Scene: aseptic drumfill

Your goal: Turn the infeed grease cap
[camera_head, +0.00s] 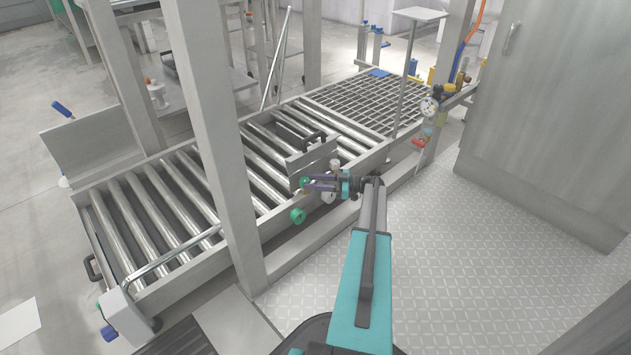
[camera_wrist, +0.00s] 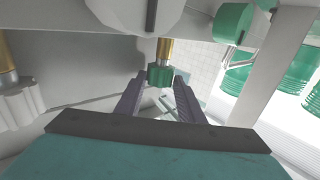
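A small green cap (camera_wrist: 160,76) on a brass stem shows in the wrist view, between the tips of my gripper (camera_wrist: 159,84). I take it to be the infeed grease cap. The two dark purple fingers stand apart on either side of it, with narrow gaps that look clear, though contact is hard to judge. In the head view my gripper (camera_head: 307,183) reaches left to the side of the roller conveyor, and a green cap (camera_head: 305,182) shows at its fingertips. The fingers partly cover it.
A green round knob (camera_head: 298,215) sits just below my gripper. A grey lobed knob (camera_wrist: 18,105) on brass is at the left of the wrist view. The roller conveyor (camera_head: 190,262) and a steel post (camera_head: 215,130) stand close by. Checkered floor (camera_head: 460,260) is free at right.

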